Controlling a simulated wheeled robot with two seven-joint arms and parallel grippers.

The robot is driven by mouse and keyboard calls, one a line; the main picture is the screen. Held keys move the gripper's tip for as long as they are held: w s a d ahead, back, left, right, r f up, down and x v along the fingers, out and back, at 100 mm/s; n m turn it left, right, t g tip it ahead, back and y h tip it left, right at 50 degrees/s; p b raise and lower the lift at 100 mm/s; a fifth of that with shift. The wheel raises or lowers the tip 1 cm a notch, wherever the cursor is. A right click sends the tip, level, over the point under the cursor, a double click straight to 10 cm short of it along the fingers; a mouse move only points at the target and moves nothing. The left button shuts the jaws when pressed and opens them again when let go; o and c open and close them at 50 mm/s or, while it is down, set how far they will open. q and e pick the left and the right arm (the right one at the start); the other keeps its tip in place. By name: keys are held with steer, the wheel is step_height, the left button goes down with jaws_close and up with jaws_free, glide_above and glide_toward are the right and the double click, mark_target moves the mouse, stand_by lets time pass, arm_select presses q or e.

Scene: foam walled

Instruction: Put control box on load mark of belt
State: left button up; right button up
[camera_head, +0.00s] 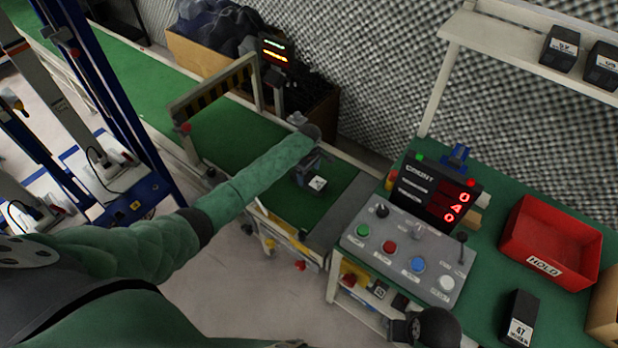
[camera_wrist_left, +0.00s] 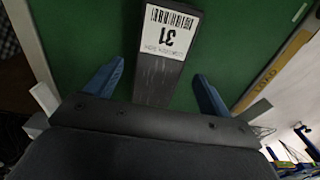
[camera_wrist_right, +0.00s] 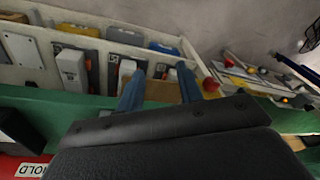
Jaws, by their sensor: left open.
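A dark control box with a white label reading 31 (camera_wrist_left: 163,70) lies on the green belt (camera_wrist_left: 90,20) in the left wrist view. Its label end also shows in the head view (camera_head: 317,184). My left gripper (camera_wrist_left: 157,82) is open, with one blue finger on each side of the box and green showing between fingers and box. A yellow strip marked LOAD (camera_wrist_left: 270,75) runs along the belt edge in the left wrist view. My right gripper (camera_wrist_right: 160,88) is open and empty near the bench edge; its fingers are hidden in the head view.
A control panel with buttons (camera_head: 405,250) and a red digit display (camera_head: 435,195) stand on the bench. A red HOLD bin (camera_head: 550,240) and a box labelled 47 (camera_head: 518,318) are at right. A striped gate (camera_head: 215,95) spans the belt. A shelf (camera_head: 510,40) holds two boxes.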

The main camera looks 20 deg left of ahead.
mark_target(309, 178)
arm_select(q)
step_height(309, 178, up, 8)
steer(key=shift+r+b, duration=0.2)
steer(key=shift+b, duration=0.1)
arm_select(e)
steer(key=r, duration=0.2)
steer(key=s+r, duration=0.1)
steer(key=shift+d+r, duration=0.25)
steer(key=shift+r, duration=0.05)
steer(key=shift+w+f, duration=0.1)
steer(key=shift+w, duration=0.05)
